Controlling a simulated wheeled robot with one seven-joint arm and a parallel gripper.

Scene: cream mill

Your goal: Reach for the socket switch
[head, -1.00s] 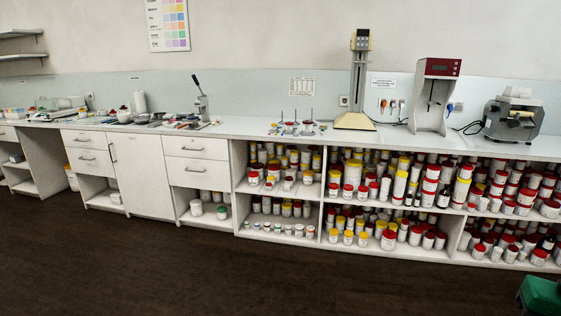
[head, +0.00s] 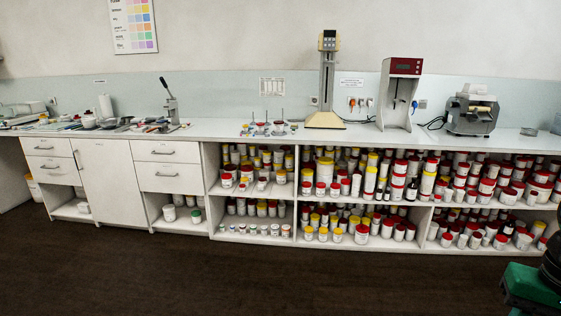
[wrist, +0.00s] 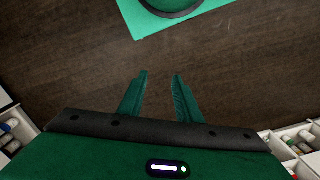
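A row of wall sockets (head: 361,102) with orange and other plugs shows in the head view, on the backsplash between the tall mixer and the red-topped machine. A separate small wall plate (head: 314,101) sits left of the tall mixer's column, and a blue plug (head: 421,104) shows right of the red-topped machine. The switches are too small to make out. My gripper (wrist: 160,84) shows in the wrist view, its two green fingers apart with nothing between them, above dark floor. It is far from the sockets.
The long white counter (head: 230,130) runs along the wall, with the tall mixer (head: 327,80), the red-topped machine (head: 399,90) and a grey machine (head: 472,108) on it. Open shelves below hold many jars. The dark floor (head: 250,275) in front is clear.

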